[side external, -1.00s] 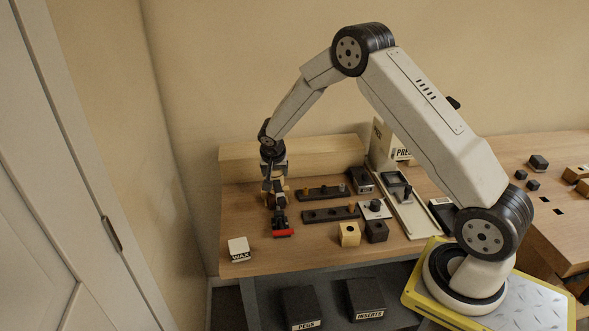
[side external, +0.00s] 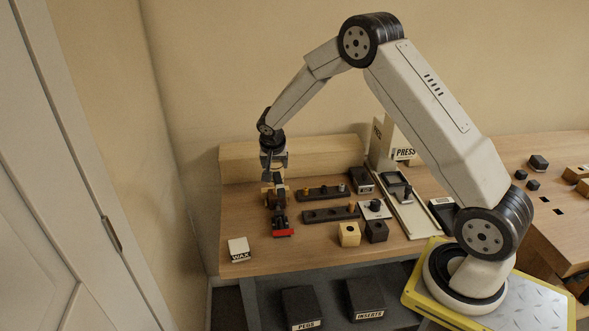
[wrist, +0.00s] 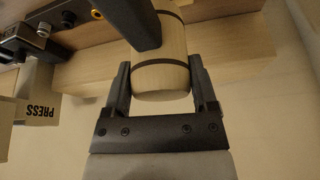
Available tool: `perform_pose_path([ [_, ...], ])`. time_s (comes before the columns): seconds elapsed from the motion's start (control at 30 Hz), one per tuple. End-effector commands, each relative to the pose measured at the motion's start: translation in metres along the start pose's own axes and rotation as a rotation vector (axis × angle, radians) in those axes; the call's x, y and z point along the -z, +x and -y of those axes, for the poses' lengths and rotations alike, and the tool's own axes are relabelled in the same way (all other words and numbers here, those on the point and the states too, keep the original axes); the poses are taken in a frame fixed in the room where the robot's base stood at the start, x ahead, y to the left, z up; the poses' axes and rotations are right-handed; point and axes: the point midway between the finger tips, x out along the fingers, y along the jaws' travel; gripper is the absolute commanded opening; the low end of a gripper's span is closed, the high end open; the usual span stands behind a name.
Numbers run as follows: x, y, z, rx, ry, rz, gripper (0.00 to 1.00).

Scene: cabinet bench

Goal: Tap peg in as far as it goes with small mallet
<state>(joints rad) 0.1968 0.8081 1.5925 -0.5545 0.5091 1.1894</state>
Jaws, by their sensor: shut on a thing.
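My gripper (side external: 272,183) points down above the left part of the bench. It is shut on the small mallet, whose pale wooden head with dark bands (wrist: 160,76) shows between the fingers in the wrist view. In the side view the mallet is small and partly covered by the gripper. A dark fixture with a red front (side external: 283,232) stands on the bench just below and in front of the gripper. I cannot make out the peg there; the gripper and mallet may hide it. I cannot tell whether the mallet touches anything.
Two dark racks with pegs (side external: 325,215) lie right of the gripper. A yellow block (side external: 349,234) and a dark block (side external: 376,231) stand in front of them. A white WAX block (side external: 239,249) is at the front left. The PRESS (side external: 404,154) stands at the back right.

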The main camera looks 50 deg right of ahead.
Motion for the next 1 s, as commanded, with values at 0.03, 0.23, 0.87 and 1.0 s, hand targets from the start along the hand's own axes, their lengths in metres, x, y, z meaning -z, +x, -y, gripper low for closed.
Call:
perform_pose_path([
  [0.03,0.003,-0.005,0.001,0.002,0.001,-0.002,0.00],
  [0.23,0.009,-0.021,0.001,0.003,0.001,-0.003,0.00],
  [0.87,0.016,-0.038,0.000,0.001,0.000,-0.001,0.00],
  [1.0,0.016,-0.037,0.004,0.001,0.001,-0.001,0.00],
])
